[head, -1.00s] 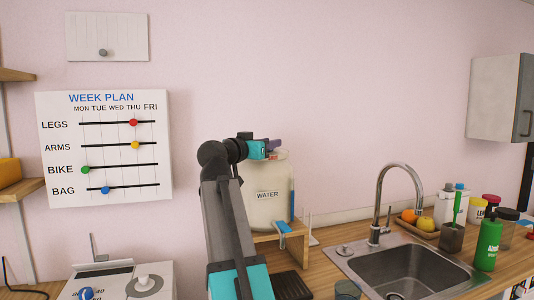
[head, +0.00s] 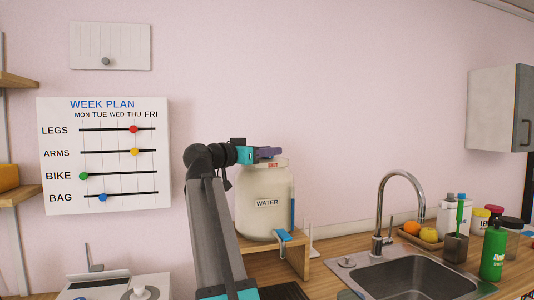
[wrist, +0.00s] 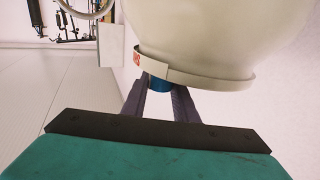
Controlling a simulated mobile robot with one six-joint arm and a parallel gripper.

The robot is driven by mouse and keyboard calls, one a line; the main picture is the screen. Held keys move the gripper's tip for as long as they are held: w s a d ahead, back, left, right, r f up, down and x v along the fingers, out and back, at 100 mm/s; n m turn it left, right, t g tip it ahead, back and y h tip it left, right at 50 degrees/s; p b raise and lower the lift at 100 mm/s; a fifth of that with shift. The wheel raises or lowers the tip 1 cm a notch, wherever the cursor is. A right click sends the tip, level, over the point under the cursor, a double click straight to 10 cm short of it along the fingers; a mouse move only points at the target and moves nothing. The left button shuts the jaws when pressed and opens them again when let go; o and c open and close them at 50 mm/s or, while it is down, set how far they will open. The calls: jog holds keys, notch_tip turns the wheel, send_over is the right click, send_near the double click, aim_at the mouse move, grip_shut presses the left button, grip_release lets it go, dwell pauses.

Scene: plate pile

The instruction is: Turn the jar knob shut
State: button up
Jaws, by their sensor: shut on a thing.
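The cream jar (head: 262,220) with a WATER label stands on a low wooden stand. A band with a small red mark (head: 273,164) runs around its top. My gripper (head: 270,153) is at the jar's top, its dark fingers reaching over the rim from the left. In the wrist view the jar (wrist: 225,35) fills the upper right, and a blue knob (wrist: 160,83) sits against its band. My gripper (wrist: 160,95) is shut on this knob, with a finger on each side. The knob is partly hidden by the band and fingers. In the head view it is hidden.
A sink (head: 420,278) with a tall faucet (head: 380,210) is to the right. A green bottle (head: 493,252) stands beyond it. The wall above the jar is clear.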

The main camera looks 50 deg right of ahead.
jog(key=shift+w, duration=0.2)
jog(key=o, duration=1.1)
jog(key=shift+a, duration=0.1)
jog(key=shift+c, duration=0.2)
jog(key=a, duration=1.3)
jog(key=shift+w+a, duration=0.25)
jog(key=shift+a, duration=0.1)
